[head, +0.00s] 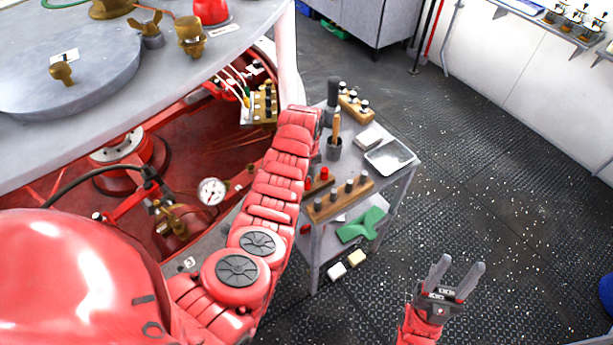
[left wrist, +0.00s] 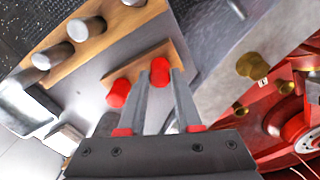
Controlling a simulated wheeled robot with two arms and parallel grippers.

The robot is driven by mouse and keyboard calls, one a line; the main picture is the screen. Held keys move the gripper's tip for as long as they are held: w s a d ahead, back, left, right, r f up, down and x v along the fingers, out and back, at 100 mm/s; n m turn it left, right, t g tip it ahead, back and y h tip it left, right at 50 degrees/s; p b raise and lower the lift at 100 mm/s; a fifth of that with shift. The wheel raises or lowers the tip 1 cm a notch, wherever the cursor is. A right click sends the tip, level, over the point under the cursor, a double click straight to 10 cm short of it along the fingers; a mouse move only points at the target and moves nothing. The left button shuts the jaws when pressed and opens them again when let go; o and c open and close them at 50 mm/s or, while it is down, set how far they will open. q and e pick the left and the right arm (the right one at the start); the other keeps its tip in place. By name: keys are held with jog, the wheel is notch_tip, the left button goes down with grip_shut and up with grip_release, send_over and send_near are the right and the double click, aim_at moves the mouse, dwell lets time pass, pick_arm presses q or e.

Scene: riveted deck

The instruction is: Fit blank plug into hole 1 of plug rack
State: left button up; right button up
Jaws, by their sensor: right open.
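Two red-capped plugs show in the left wrist view, one (left wrist: 118,93) beside my left gripper and one (left wrist: 160,72) between its fingertips. They are at a small wooden block (left wrist: 146,66); I cannot tell whether the second is still seated or gripped. My left gripper (left wrist: 163,80) points down at it; in the head view the gripper is hidden behind my red arm. In the head view the red plugs (head: 323,173) stand behind a longer wooden rack (head: 345,198) of grey-capped plugs. I cannot tell which is the blank plug or hole 1. My right gripper (head: 454,275) is open and empty over the floor.
A grey cart holds the racks, a metal tray (head: 391,156), a cup with a wooden-handled tool (head: 334,149) and a rear plug rack (head: 353,106). An open red machine bay is left. Floor right is clear.

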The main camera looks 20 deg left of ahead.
pick_arm(q)
jog(key=o, duration=0.5)
jog(key=shift+w+r+b, duration=0.1)
jog(key=shift+r+b, duration=0.2)
jog(key=shift+r, duration=0.25)
notch_tip(320, 180, up, 4)
jog(key=shift+f+b, duration=0.1)
jog(key=shift+b, duration=0.75)
jog(key=shift+r+p, duration=0.75)
jog(key=shift+r, duration=5.55)
